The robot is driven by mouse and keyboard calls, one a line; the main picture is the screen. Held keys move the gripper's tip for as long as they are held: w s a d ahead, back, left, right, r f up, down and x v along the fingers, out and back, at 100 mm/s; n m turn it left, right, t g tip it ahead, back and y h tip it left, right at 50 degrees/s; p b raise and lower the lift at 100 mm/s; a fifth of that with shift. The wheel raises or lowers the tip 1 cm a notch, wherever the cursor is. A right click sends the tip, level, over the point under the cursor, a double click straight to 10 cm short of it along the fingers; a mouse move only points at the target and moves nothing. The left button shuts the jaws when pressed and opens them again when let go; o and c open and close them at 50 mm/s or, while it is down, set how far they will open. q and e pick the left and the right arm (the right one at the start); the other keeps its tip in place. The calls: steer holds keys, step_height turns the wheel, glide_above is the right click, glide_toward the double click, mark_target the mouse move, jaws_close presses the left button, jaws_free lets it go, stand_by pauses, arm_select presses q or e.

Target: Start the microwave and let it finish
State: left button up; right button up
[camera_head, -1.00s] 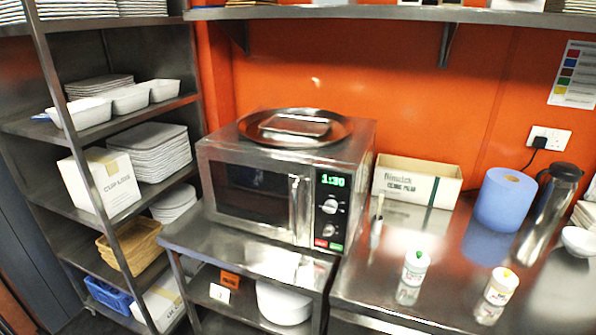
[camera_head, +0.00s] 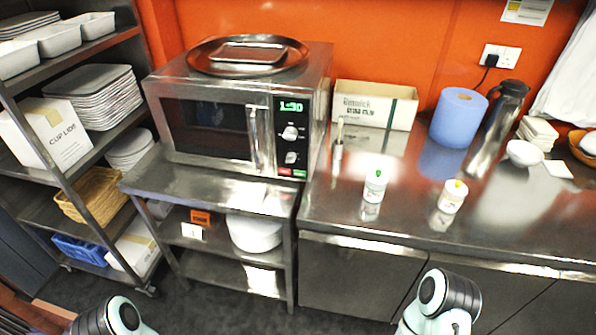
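The microwave (camera_head: 222,118) stands on a steel stand left of centre, with its door closed. Its green display (camera_head: 292,106) reads 1:30. Below the display are two round knobs (camera_head: 290,133), then a red button (camera_head: 285,172) and a green button (camera_head: 299,173) at the bottom of the panel. A round steel tray with a smaller dish (camera_head: 248,53) lies on top of the microwave. Parts of both my arms show at the bottom edge, well below and apart from the microwave. Neither gripper is in the picture.
A shelf rack (camera_head: 66,178) stands at left. Floor shows in front of the stand.

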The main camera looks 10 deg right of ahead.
stand_by(0.4)
jaws_close()
stand_by(1.6)
